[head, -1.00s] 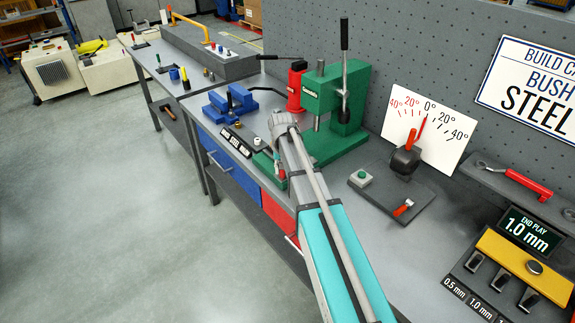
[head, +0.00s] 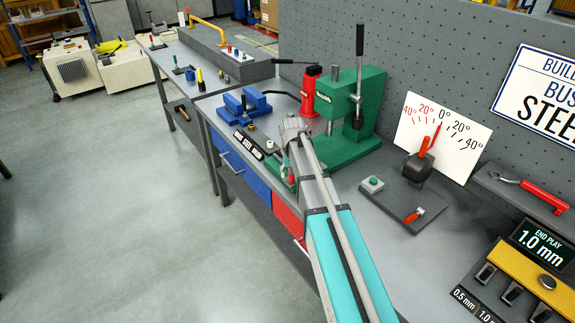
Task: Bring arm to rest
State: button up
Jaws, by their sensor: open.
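My arm (head: 340,245) reaches from the bottom of the head view over the grey workbench (head: 375,182), in front of the green press (head: 358,100). My gripper (head: 287,170) is at its far end, low by the press base; it is small and partly hidden by the arm, and I see nothing clearly held in it.
A blue vise (head: 243,105) and a red jack-like bottle (head: 311,92) stand beyond the arm. The floor (head: 130,200) at left is clear.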

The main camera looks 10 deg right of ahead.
jog(key=s+a+n, duration=0.1)
jog(key=s, duration=0.9)
jog(key=s+a+n, duration=0.1)
jog(key=s+a, duration=0.1)
jog(key=s, duration=0.9)
jog(key=shift+s+a, duration=0.2)
jog(key=shift+a, duration=0.1)
jog(key=shift+d, duration=0.1)
dwell(1.1)
